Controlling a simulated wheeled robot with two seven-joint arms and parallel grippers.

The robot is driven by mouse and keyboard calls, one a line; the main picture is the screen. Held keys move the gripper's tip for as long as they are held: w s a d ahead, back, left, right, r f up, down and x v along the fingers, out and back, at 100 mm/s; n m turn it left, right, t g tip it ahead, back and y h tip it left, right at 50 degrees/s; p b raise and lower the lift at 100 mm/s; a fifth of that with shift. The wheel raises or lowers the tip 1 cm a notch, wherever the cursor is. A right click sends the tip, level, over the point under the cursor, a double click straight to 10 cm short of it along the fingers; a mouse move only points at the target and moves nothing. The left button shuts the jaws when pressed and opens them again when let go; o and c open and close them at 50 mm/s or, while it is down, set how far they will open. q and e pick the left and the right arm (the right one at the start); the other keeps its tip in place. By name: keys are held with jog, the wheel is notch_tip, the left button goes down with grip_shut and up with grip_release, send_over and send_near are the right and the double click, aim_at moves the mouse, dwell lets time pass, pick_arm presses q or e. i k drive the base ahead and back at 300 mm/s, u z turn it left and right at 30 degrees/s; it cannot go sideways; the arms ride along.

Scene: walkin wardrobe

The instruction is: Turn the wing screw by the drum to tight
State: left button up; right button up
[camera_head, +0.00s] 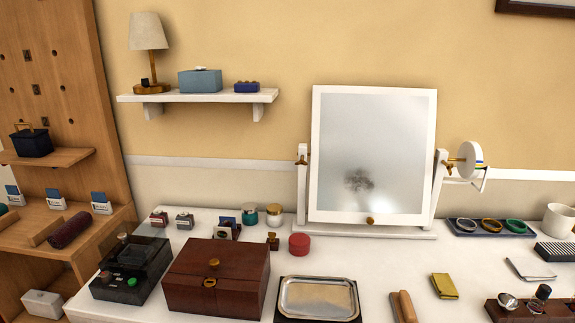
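The white drum (468,159) with a coloured scale on its rim is mounted at the right side of the tilting mirror (371,150). A small brass wing screw (450,164) sits between the drum and the mirror's right post (436,188). Its exact wing angle is too small to tell. A second brass wing screw (300,160) is on the left post. The mirror stands upright on a white base (365,230). Neither of my grippers is in view.
The white tabletop (340,258) holds a wooden box (215,277), a dark box (132,268), a metal tray (318,297), a ring tray (465,231) and a white mug (559,220). A yellow cloth (445,286) lies in front. A wall shelf (198,97) hangs at upper left.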

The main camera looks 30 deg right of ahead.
aim_at(448, 168)
jog(key=z, duration=1.75)
jog(key=k, duration=0.5)
jog(key=z, duration=1)
jog(key=i, duration=0.85)
jog(key=u, duration=0.95)
